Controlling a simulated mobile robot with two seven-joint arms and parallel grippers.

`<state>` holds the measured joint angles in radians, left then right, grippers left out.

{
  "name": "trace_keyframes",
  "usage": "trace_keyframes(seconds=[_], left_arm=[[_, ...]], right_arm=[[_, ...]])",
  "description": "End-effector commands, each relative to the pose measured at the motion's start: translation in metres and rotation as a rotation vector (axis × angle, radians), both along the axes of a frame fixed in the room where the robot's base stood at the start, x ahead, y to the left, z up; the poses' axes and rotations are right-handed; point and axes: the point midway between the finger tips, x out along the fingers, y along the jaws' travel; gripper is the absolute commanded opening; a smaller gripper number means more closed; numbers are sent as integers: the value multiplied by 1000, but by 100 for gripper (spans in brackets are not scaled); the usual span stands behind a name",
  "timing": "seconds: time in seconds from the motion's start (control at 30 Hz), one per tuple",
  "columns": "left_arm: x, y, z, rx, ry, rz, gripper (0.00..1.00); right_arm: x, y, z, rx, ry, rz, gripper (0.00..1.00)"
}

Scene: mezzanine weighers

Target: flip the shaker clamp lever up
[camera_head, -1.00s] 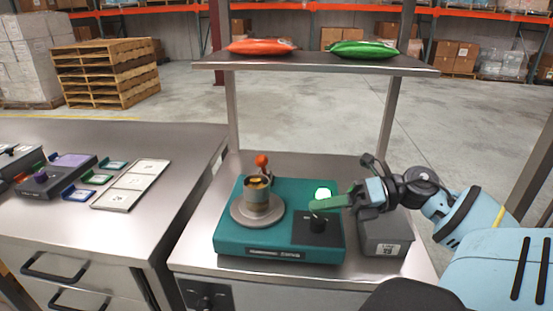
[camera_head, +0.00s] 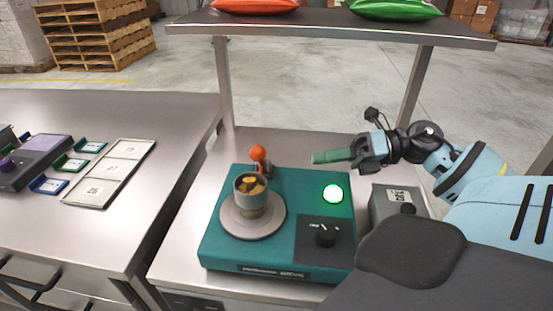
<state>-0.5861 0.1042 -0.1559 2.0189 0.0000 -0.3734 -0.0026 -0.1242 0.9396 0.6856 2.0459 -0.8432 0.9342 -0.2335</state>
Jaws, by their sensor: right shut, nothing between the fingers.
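The teal shaker (camera_head: 285,255) stands on the metal bench. A metal cup (camera_head: 250,195) with brownish contents sits on its round plate (camera_head: 235,224). The clamp lever (camera_head: 258,154) has an orange ball end and stands behind the cup, at the shaker's back edge. Its lower part is partly hidden by the cup. My left gripper is not in view.
A shelf (camera_head: 310,26) on posts overhangs the bench and carries an orange bag (camera_head: 255,5) and a green bag (camera_head: 395,9). Left, another table holds a tray (camera_head: 112,172) and coloured holders.

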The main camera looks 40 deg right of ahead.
Motion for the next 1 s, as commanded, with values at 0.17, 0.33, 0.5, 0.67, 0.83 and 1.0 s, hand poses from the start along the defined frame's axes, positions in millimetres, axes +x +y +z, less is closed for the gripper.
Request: trace_keyframes(seconds=[0.17, 0.33, 0.5, 0.67, 0.83, 1.0], left_arm=[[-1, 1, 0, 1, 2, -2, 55], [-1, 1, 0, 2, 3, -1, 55], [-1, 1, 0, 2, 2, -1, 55], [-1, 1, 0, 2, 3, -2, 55], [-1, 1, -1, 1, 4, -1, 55], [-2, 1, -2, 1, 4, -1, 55]], right_arm=[[0, 0, 0, 0, 0, 0, 0], [4, 5, -1, 0, 1, 2, 0], [16, 21, -3, -1, -1, 5, 0], [30, 38, -6, -1, -1, 3, 0], [43, 54, -9, -1, -3, 2, 0], [54, 67, -12, -1, -2, 1, 0]])
